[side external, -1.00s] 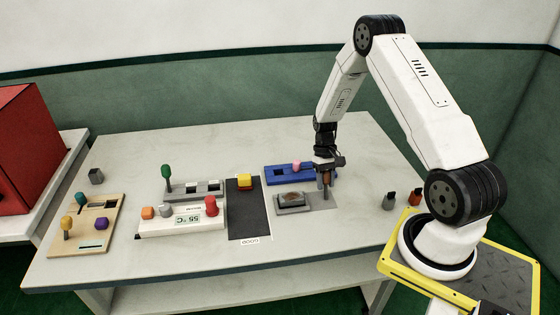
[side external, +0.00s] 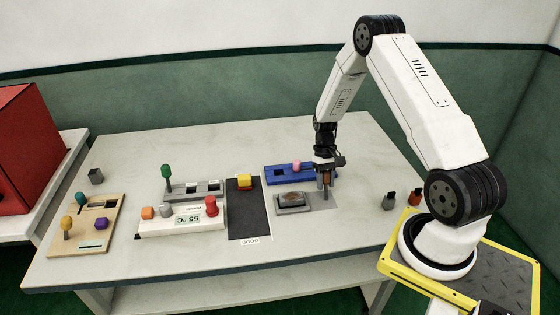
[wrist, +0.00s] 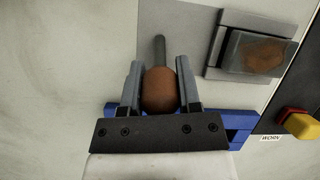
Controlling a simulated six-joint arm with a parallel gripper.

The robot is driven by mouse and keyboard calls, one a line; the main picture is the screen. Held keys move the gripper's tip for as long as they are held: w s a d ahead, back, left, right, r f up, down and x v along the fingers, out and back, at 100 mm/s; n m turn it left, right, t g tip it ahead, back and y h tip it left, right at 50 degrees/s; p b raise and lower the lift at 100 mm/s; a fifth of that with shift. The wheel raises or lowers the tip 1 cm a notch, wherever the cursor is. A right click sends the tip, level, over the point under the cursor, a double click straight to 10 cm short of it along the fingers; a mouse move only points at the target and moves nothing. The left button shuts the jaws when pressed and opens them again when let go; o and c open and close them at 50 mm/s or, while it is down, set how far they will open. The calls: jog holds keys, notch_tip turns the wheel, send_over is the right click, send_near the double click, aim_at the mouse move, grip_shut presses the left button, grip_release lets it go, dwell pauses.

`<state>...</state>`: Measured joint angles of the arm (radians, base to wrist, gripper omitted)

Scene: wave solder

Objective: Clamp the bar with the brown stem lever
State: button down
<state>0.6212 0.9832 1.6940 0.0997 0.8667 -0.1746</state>
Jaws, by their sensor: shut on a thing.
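The brown stem lever has a rounded brown knob (wrist: 159,91) on a thin grey stem (wrist: 160,50). In the side view, its knob (side external: 327,184) stands upright at the right end of the grey clamp plate (side external: 318,204). My gripper (side external: 327,170) is over it from above. In the wrist view, the two fingers of my gripper (wrist: 159,75) are on either side of the knob, shut on it. The bar (side external: 291,198), grey with a brownish patch on top, lies on a grey block left of the lever; it also shows in the wrist view (wrist: 263,55).
A blue fixture (side external: 275,175) with a pink knob (side external: 296,166) is close behind the lever. Further left are several other knobs on panels. The table front is clear.

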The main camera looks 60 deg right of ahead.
aim_at(327, 192)
jog(key=shift+s+a+r+t+h, duration=0.1)
jog(key=shift+r+t+h, duration=0.05)
jog(key=shift+t+h, duration=0.15)
jog(key=shift+s+a+r+t+h, duration=0.15)
jog(key=shift+s+a+t+h, duration=0.2)
jog(key=shift+t+h, duration=0.25)
jog(key=shift+s+a+t+h, duration=0.3)
jog(key=shift+t+h, duration=0.3)
jog(key=shift+s+a+t+h, duration=0.3)
jog(key=shift+t+h, duration=0.3)
jog(key=shift+t, duration=0.1)
dwell(0.4)
jog(key=shift+c, duration=1.5)
grip_release()
notch_tip(327, 192, up, 8)
jog(key=shift+s+a, duration=0.35)
jog(key=shift+s, duration=0.05)
